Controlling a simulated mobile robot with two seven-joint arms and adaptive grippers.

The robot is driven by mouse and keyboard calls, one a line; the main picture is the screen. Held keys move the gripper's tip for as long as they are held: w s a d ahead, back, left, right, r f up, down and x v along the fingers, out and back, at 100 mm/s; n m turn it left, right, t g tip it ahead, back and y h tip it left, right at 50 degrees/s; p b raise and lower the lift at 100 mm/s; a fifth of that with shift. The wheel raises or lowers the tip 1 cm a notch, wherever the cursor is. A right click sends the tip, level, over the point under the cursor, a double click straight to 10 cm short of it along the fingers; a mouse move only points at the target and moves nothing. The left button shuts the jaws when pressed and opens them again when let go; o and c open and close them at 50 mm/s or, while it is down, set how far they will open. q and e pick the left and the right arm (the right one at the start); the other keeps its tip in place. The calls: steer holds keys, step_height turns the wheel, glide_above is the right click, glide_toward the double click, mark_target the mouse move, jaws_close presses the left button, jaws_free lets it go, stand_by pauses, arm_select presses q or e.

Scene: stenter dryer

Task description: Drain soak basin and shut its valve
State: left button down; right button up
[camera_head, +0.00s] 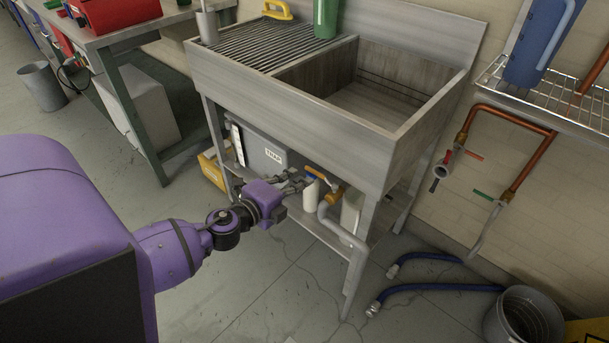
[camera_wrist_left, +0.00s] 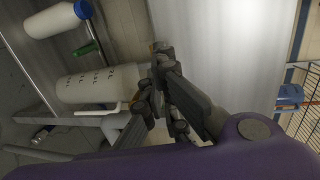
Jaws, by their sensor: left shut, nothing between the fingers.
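The metal soak basin (camera_head: 400,95) is the deep right part of the sink unit. I make out no clear water surface in it. Under it, a brass-coloured valve (camera_head: 333,194) with a yellow-orange lever (camera_head: 322,174) sits above a grey drain pipe (camera_head: 335,226). My left gripper (camera_head: 300,180) is under the sink's front edge, just left of the lever, shut and empty. I cannot tell whether it touches the lever. In the left wrist view, its dark fingers (camera_wrist_left: 155,82) are beside a white container (camera_wrist_left: 95,84). My right gripper is out of view.
A white bottle (camera_head: 311,195) and a grey box (camera_head: 258,152) crowd the shelf under the sink. The front leg (camera_head: 357,270) stands right of the drain pipe. Blue hoses (camera_head: 435,288) and a grey bucket (camera_head: 523,318) lie right; floor in front (camera_head: 260,300) is clear.

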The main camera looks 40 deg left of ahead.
mark_target(312, 170)
arm_select(q)
steer(key=shift+w+f, duration=0.2)
steer(key=shift+w, duration=0.6)
steer(key=shift+w+f, duration=0.15)
steer(key=shift+w, duration=0.65)
steer(key=shift+w+r, duration=0.15)
steer(key=shift+w, duration=0.45)
steer(key=shift+a, duration=0.1)
